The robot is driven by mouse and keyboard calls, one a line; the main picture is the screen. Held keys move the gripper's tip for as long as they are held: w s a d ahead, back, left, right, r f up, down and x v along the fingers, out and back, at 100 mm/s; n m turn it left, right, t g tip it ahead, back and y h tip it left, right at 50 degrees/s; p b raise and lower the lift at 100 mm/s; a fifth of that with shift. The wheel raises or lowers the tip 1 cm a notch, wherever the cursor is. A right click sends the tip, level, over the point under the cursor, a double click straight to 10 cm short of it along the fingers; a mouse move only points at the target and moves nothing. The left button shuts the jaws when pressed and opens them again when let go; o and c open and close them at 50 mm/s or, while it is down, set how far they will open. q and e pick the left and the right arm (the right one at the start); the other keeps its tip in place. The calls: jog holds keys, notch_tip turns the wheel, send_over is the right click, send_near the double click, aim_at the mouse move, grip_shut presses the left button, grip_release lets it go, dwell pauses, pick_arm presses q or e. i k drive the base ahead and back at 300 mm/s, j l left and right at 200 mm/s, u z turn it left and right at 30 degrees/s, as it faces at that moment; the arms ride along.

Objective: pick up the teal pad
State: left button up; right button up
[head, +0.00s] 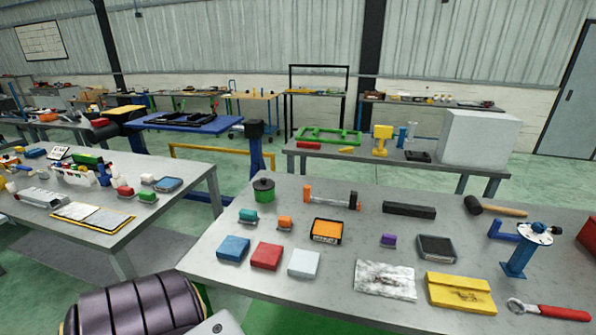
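A small teal pad (248,216) with a greyish underside lies on the grey table in front of me, near its left edge. It is behind a flat blue block (233,249) and left of a similar small orange pad (285,222). Nothing covers the teal pad and nothing touches it. Neither of my grippers shows in the head view.
A green pot (264,190) stands just behind the teal pad. A red block (266,256), a white block (304,263) and an orange-topped box (326,231) lie to its right. A second table (170,165) with several items stands to the left, across a gap.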

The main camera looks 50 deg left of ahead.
aim_at(247, 217)
jog(key=u, duration=2.05)
